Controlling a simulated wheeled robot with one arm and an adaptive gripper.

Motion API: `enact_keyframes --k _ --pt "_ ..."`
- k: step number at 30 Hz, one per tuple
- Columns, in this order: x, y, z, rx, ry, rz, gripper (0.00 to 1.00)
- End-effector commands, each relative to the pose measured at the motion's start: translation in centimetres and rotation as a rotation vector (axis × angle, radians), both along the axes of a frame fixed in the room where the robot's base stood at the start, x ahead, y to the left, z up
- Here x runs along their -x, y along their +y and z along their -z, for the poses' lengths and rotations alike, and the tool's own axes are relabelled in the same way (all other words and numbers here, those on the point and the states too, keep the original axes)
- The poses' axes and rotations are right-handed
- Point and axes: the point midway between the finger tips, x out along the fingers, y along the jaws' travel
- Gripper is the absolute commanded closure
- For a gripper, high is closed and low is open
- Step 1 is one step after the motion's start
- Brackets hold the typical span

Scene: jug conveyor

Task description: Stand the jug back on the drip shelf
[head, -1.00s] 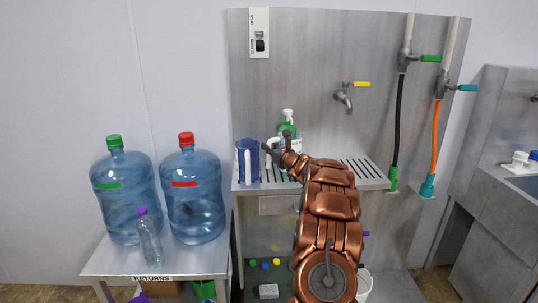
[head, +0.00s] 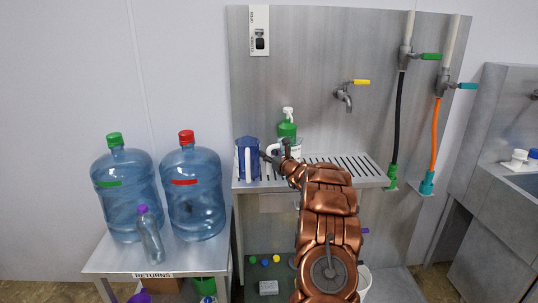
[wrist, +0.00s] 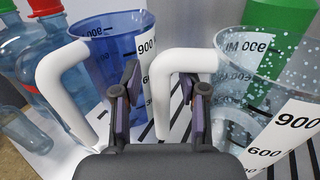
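A blue jug (head: 240,160) with a white handle stands upright at the left end of the slotted drip shelf (head: 369,175); it also shows in the wrist view (wrist: 112,45). A clear jug (head: 297,152) with a white handle is just right of it, partly hidden behind my arm; the wrist view shows it at the right (wrist: 240,95). My gripper (head: 276,152) is at the clear jug's handle. In the wrist view, its fingers (wrist: 163,95) are apart on either side of this handle, with gaps visible. The clear jug's base is hidden.
A green pump bottle (head: 287,130) stands behind the clear jug. A tap with a yellow lever (head: 344,97) is above the shelf. Large water bottles (head: 195,200) and a small bottle (head: 150,237) stand on the returns table (head: 190,265) at left. The shelf's right part is clear.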

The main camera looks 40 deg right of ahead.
Motion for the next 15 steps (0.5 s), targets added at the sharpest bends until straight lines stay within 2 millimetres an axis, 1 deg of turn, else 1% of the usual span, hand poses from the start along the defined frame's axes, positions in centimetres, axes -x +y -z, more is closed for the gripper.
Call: enact_keyframes --k 7,11,15 --pt "0.0 0.0 0.0 0.000 0.000 0.000 0.57" --pt "0.1 -0.1 -0.4 0.000 0.000 0.002 0.57" --pt "1.4 0.0 -0.2 0.000 0.000 0.004 0.57"
